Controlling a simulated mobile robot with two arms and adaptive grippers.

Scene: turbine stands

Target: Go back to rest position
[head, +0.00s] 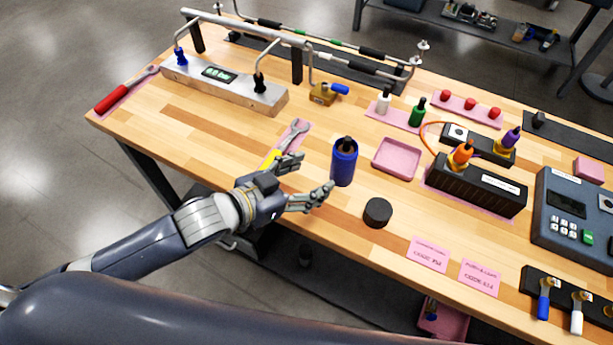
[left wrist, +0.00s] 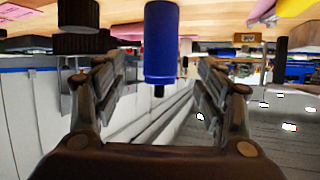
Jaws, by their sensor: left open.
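My left gripper (head: 311,178) is open and empty at the front edge of the wooden table (head: 160,130). Its fingers point toward a blue bottle with a dark top (head: 343,165), which stands upright on the table. The bottle is just beyond the fingertips, with a gap to them in the head view. In the left wrist view, which is upside down, the blue bottle (left wrist: 161,45) appears between the two spread fingers (left wrist: 160,85). My right gripper is not in view.
A black round cap (head: 377,212) lies right of the gripper. A wrench with a yellow handle (head: 270,159) lies just behind it. A pink tray (head: 396,158) and black box with orange connector (head: 475,188) stand further right. Open floor (head: 60,70) lies left of the table.

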